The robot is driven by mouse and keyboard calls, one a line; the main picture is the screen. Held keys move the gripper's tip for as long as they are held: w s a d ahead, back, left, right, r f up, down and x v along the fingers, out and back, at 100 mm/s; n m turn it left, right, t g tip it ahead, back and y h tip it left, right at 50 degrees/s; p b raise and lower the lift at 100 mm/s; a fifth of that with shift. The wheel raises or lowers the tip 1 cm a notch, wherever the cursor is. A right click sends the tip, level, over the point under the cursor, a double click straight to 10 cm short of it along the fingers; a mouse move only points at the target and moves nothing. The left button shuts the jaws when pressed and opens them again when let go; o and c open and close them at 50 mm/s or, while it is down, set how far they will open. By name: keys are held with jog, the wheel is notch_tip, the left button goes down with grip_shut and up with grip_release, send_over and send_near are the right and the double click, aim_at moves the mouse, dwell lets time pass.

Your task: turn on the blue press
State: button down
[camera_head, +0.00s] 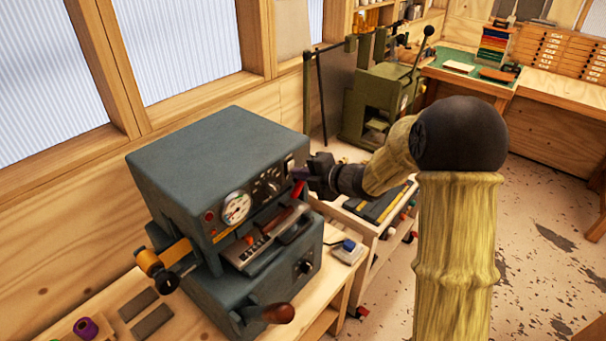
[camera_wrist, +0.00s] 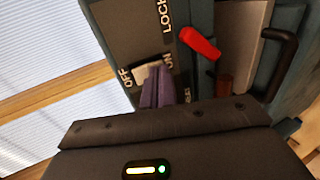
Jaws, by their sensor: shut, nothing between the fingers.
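The blue press (camera_head: 215,150) is a blue-grey boxy machine on the wooden bench, with a round gauge (camera_head: 236,207) and knobs on its front. In the wrist view its panel (camera_wrist: 130,25) carries a pale switch (camera_wrist: 146,71) between the labels OFF and ON. My gripper (camera_head: 301,174) is at the upper right of the press front. Its purple fingers (camera_wrist: 160,84) are shut with nothing between them, and their tips lie over the switch, partly on its ON side. They hide part of the switch, so I cannot tell its position or whether they touch it.
A red lever (camera_wrist: 200,43) is close to the right of the fingers, marked LOCK nearby. A dark handle (camera_wrist: 278,50) stands farther right. A small box with a blue button (camera_head: 348,246) sits on the bench. A green press (camera_head: 377,105) stands behind.

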jog(key=shift+r+p, duration=0.5)
jog(key=shift+r, duration=0.35)
jog(key=shift+w, duration=0.1)
jog(key=shift+s+d+r, duration=0.2)
jog(key=shift+s+d, duration=0.1)
jog(key=shift+d, duration=0.05)
jog(key=b+v, duration=0.2)
jog(key=v, duration=1.1)
jog(key=shift+s, duration=0.1)
